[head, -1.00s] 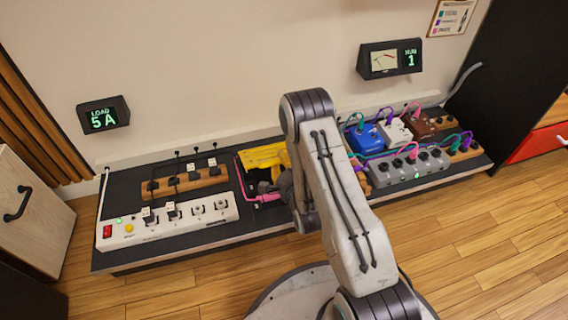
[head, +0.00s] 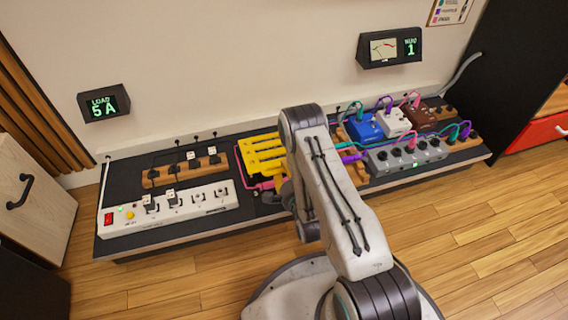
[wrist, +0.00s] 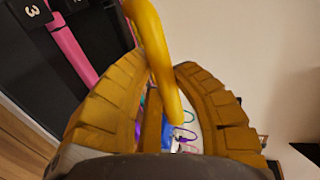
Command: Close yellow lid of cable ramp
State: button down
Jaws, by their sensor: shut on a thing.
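The yellow lid (head: 262,152) of the cable ramp is at the middle of the black board in the head view, its slotted face showing. Its right part is hidden behind my arm. My gripper (wrist: 172,85) is shut on a curved yellow bar (wrist: 158,45) of the lid in the wrist view. In the head view, my gripper (head: 286,192) is at the lid's front right, mostly hidden by the arm. A pink cable (head: 238,168) runs along the lid's left side. I cannot tell the lid's exact angle or whether its front edge touches the ramp.
A white power strip (head: 200,203) and a wooden socket block (head: 195,172) lie left of the lid. A blue pedal (head: 365,127) and a grey mixer box (head: 405,158) with cables stand to the right. Floor is clear in front.

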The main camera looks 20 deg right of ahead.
notch_tip(320, 180, down, 6)
jog(key=s, duration=0.2)
jog(key=shift+s, duration=0.2)
dwell(0.3)
jog(key=shift+a+f, duration=0.1)
jog(key=shift+f, duration=0.05)
jog(key=c, duration=1.1)
grip_release()
jog(key=shift+c, duration=0.2)
